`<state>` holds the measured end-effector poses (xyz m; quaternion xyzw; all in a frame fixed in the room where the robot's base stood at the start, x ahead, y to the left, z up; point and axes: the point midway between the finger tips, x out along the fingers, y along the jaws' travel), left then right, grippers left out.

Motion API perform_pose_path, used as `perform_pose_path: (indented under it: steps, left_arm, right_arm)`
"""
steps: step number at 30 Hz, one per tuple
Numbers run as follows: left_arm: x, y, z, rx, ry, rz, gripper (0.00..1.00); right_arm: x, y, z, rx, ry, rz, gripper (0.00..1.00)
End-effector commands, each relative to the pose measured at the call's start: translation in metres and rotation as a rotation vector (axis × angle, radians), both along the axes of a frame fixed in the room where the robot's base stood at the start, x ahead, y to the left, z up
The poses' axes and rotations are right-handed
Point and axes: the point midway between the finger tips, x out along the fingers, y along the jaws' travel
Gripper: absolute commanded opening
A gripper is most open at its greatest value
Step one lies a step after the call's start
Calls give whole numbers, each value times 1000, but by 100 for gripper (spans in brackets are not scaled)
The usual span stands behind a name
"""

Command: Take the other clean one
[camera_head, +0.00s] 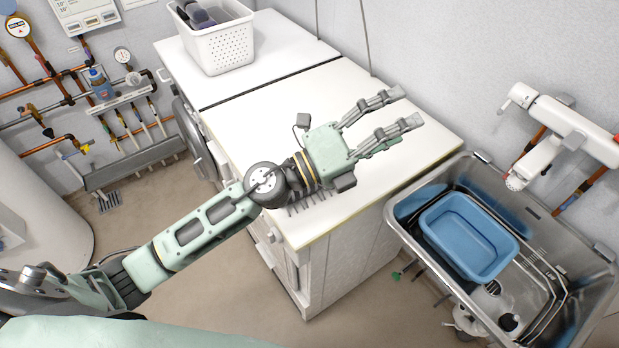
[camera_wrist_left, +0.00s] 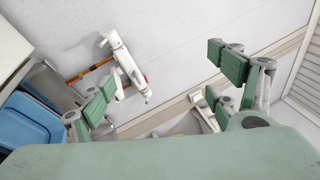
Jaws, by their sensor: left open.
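My left gripper (camera_head: 408,107) is open and empty above the white counter top (camera_head: 350,85), its fingers pointing right toward the wall. In the left wrist view its fingers (camera_wrist_left: 165,88) are spread apart with nothing between them. A white perforated basket (camera_head: 216,45) stands at the back of the counter, behind my gripper. It holds dark bottle-like items (camera_head: 198,14), partly hidden by its rim. A blue basin (camera_head: 470,238) sits empty-looking in the steel sink (camera_head: 415,225) on the right; it also shows in the left wrist view (camera_wrist_left: 30,125). I cannot tell which thing is clean.
A white tap fixture (camera_head: 560,120) juts from the wall over the sink. Dark wire racks (camera_head: 545,275) lie in the sink around the basin. Pipes, gauges and a rack with hanging brushes (camera_head: 140,120) are on the left wall. Most of the counter top is clear.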

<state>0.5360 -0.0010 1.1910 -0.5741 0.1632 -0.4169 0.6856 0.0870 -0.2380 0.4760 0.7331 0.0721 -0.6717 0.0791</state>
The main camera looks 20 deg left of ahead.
Motion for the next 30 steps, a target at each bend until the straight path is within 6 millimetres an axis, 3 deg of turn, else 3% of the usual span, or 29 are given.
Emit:
perform_pose_path:
  steps: [2,5,7,10,12,15,18,30]
  left_arm:
    - [-8,-22,-31,297,-127,-145,82]
    - [-10,-14,-92,691,-218,-299,82]
    - [-2,15,-134,955,-233,-377,82]
    - [14,75,-176,1280,-203,-443,82]
    - [25,117,-191,1455,-162,-466,82]
    - [34,163,-200,1623,-104,-480,82]
    - [38,186,-204,1702,-67,-485,82]
    - [50,180,-244,1719,-54,-491,82]
  right_arm:
    - [0,0,0,0,0,0,0]
    - [0,0,0,0,0,0,0]
    - [0,0,0,0,-1,0,0]
    - [0,0,0,0,-1,0,0]
    - [0,0,0,0,-1,0,0]
    - [1,0,0,0,-2,0,0]
    - [1,1,2,2,-3,0,0]
    - [2,5,29,6,-4,2,0]
